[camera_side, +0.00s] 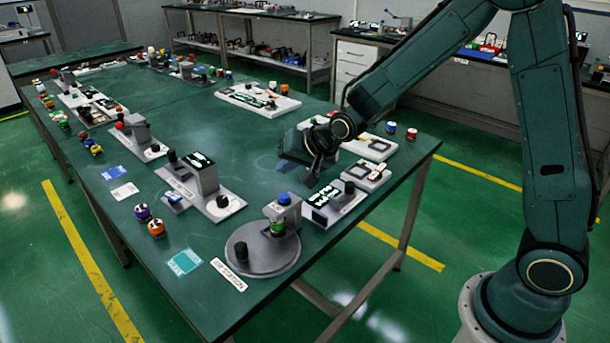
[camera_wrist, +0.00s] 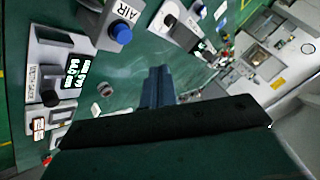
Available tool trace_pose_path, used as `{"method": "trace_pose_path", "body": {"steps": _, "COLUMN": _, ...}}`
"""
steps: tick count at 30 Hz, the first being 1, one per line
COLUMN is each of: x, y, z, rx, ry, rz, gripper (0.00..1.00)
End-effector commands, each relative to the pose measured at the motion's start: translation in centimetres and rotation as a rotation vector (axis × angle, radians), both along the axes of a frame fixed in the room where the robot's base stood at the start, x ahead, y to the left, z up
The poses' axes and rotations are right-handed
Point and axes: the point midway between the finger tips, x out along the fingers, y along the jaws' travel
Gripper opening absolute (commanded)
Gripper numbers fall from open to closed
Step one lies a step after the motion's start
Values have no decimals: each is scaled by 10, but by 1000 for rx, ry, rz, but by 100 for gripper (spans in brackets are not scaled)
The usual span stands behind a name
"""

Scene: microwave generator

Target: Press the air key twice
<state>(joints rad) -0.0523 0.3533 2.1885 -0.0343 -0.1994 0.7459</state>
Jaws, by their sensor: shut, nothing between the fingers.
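The air key is a round blue button (camera_wrist: 121,33) on a grey block labelled AIR (camera_wrist: 103,20), at the top of the wrist view. My gripper (camera_wrist: 157,72) is shut and empty. Its fingers point toward bare green table, below and to the right of the blue key in the wrist view, and do not touch it. In the side view my gripper (camera_side: 312,179) hangs low over the right part of the table, behind a display unit (camera_side: 324,198). Its body hides what lies behind it.
In the wrist view a unit with a lit display (camera_wrist: 75,74) and a black knob (camera_wrist: 50,98) stands left. In the side view a round grey plate (camera_side: 243,255) is at the front. Several instruments line the green table (camera_side: 245,145); its middle is fairly clear.

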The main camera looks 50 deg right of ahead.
Motion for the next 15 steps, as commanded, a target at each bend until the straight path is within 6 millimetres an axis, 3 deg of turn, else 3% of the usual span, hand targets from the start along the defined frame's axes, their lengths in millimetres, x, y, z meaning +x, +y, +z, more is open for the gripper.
{"method": "trace_pose_path", "body": {"steps": 8, "x": 0, "y": 0, "z": 3, "rx": 0, "ry": -1, "rz": 0, "gripper": 0}}
{"method": "trace_pose_path", "body": {"steps": 15, "x": 1, "y": 0, "z": 28, "rx": 0, "ry": -4, "rz": 0, "gripper": 0}}
